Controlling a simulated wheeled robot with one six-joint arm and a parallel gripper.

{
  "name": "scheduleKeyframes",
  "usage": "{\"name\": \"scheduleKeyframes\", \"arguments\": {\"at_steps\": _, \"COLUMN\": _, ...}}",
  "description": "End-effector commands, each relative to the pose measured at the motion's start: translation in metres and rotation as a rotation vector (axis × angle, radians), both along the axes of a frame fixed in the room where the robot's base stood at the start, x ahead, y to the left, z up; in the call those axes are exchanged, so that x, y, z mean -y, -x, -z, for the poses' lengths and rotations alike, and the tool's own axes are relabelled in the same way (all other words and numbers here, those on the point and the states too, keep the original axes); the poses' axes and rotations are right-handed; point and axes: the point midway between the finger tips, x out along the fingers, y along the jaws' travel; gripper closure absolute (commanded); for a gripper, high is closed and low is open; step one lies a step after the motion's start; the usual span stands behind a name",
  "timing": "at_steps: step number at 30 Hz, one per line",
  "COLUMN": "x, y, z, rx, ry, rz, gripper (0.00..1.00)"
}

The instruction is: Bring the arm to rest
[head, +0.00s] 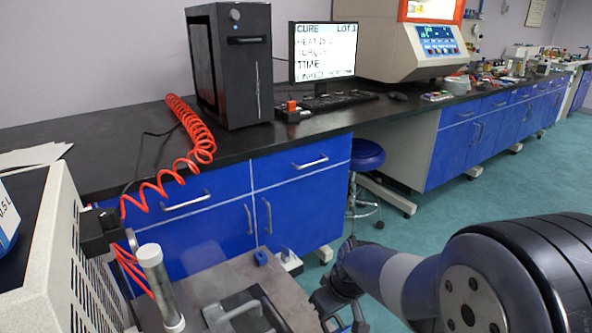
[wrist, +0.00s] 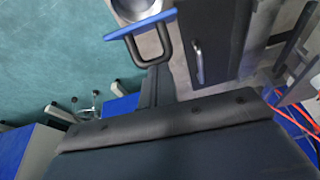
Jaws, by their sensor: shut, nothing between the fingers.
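My arm (head: 408,283), dark with a light grey band, reaches in from the lower right of the head view. It bends down to the left to my gripper (head: 338,306), a dark shape at the bottom edge, just right of a grey metal-topped surface (head: 285,290). My gripper is shut and empty. Its fingertips are partly cut off or hard to make out there.
A black bench (head: 110,155) with blue cabinets runs behind. It carries a black tower (head: 232,75), a monitor (head: 323,52) and a cream machine (head: 385,45). A red coiled hose (head: 195,130) hangs down. A blue stool (head: 367,155) stands beneath. Green floor (head: 500,195) is open at right.

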Motion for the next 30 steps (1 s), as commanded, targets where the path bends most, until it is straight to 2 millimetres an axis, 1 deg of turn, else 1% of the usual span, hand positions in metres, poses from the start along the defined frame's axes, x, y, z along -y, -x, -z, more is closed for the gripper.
{"name": "scheduleKeyframes", "arguments": {"at_steps": 1, "x": -0.003, "y": -0.003, "z": -0.002, "rx": -0.024, "ry": 0.016, "rz": -0.004, "gripper": 1.00}}
{"name": "scheduleKeyframes", "arguments": {"at_steps": 8, "x": -0.009, "y": -0.013, "z": 0.000, "rx": -0.126, "ry": 0.085, "rz": -0.001, "gripper": 1.00}}
{"name": "scheduleKeyframes", "arguments": {"at_steps": 21, "x": -0.022, "y": -0.032, "z": 0.009, "rx": -0.308, "ry": 0.210, "rz": -0.001, "gripper": 1.00}}
{"name": "scheduleKeyframes", "arguments": {"at_steps": 30, "x": -0.026, "y": -0.039, "z": 0.014, "rx": -0.382, "ry": 0.259, "rz": 0.000, "gripper": 1.00}}
